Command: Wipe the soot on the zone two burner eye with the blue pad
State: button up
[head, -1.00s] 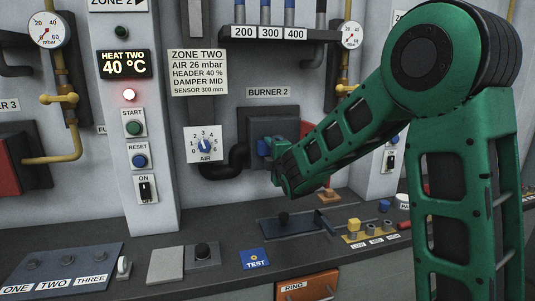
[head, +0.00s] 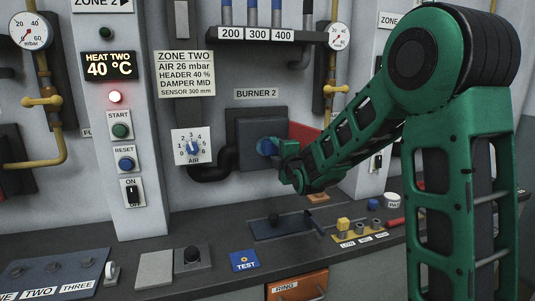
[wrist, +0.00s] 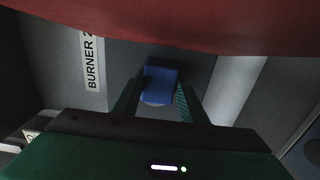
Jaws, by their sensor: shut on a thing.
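My gripper (head: 278,147) is in front of the burner 2 plate (head: 247,128), a dark square on the wall under the label BURNER 2. It is shut on the blue pad (head: 266,146), which faces the plate. In the wrist view the blue pad (wrist: 159,83) sits between the two green fingers, in front of a grey surface with a pale round edge just below it. The burner eye and any soot on it are hidden behind the pad and gripper. I cannot tell whether the pad touches the plate.
A red panel (head: 304,135) stands right beside the gripper; a red surface (wrist: 190,25) also crosses the top of the wrist view. A dark pipe (head: 226,160) runs left of the plate. The bench below holds a dark tray (head: 278,226), a TEST button (head: 244,261) and small knobs.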

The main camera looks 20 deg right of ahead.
aim_at(255, 147)
jog(key=shift+d, duration=0.7)
jog(key=shift+a, duration=2.55)
jog(key=shift+a+r, duration=0.15)
jog(key=shift+a, duration=1.1)
jog(key=d, duration=0.7)
jog(key=shift+d, duration=0.25)
